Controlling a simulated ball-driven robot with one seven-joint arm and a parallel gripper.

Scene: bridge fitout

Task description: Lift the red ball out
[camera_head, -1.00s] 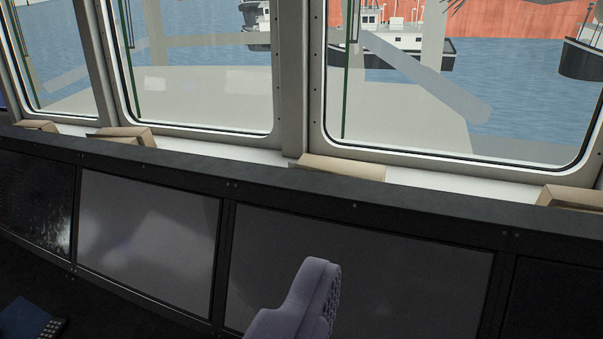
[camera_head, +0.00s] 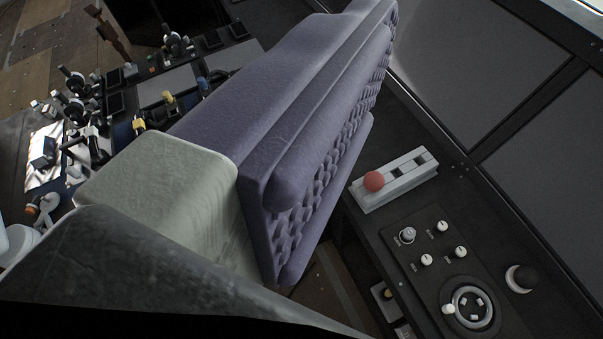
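The red ball (camera_head: 374,181) sits at the near left end of a pale grey slotted block (camera_head: 405,185) on the dark console, just right of my gripper. The ball's lower part is hidden in or behind the block. My gripper (camera_head: 378,65) shows as a large purple body with bumpy grip pads, reaching from the centre to the top of the view. It looks apart from the ball, which is not between the pads. The view is side-on, so I cannot tell the gap between its fingers.
A panel of knobs (camera_head: 432,251) and a round dial (camera_head: 470,307) lie below the block. Dark screens (camera_head: 475,60) rise at the right. Another console with levers and buttons (camera_head: 165,95) stands at the left. Wood-coloured floor (camera_head: 40,45) shows at the upper left.

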